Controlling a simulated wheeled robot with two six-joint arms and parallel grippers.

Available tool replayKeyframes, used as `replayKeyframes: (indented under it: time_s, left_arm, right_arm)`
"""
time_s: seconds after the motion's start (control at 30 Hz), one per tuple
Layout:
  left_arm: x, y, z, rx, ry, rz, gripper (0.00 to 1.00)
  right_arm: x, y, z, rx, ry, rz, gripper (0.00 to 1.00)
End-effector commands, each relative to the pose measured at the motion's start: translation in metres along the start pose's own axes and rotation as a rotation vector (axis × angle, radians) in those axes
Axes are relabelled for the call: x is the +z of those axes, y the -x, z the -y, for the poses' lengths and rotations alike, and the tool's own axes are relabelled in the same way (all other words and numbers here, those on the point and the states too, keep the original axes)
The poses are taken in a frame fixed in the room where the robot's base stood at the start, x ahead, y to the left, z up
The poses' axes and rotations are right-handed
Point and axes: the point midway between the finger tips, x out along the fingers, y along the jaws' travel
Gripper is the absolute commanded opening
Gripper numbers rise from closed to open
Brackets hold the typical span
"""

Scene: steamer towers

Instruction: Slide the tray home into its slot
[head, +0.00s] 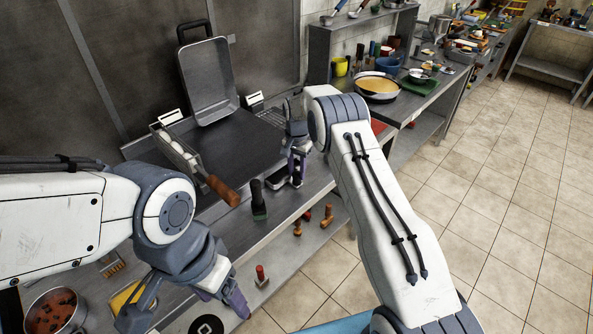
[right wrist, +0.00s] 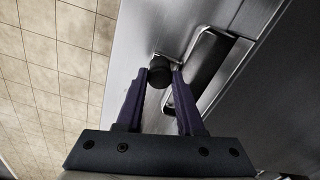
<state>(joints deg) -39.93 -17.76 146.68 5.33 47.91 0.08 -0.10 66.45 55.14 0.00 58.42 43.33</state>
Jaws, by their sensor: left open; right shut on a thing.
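A small silver-rimmed tray (head: 281,183) with a dark inside lies at the right front corner of the dark griddle in the head view. In the right wrist view, the tray (right wrist: 226,42) shows as a bright rim around a dark hollow. My right gripper (head: 296,172) is shut on a black knob (right wrist: 159,70), which sits beside the tray on a small metal bracket; the fingers stand on both sides of it. The slot's mouth cannot be made out. My left gripper (head: 185,310) is open and empty, low at the front left.
The griddle plate (head: 235,145) has a raised pan-shaped lid (head: 207,85) behind it. A holder with a wooden handle (head: 222,190) lies at its left. A black-topped upright item (head: 258,200) stands near the front edge. Small wooden-handled tools (head: 326,217) sit on the lower shelf.

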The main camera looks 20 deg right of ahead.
Motion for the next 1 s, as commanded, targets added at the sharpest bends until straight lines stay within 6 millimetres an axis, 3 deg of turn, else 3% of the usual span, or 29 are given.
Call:
replayKeyframes:
  time_s: [0.43,1.0]
  left_arm:
    - [0.000,-0.001,0.000,0.000,0.000,0.000,0.72]
    - [0.001,-0.009,0.001,0.000,0.000,0.000,0.72]
  right_arm:
    - [-0.001,0.001,0.003,-0.003,0.001,-0.002,0.00]
    - [-0.007,0.000,0.021,-0.003,0.000,-0.003,0.00]
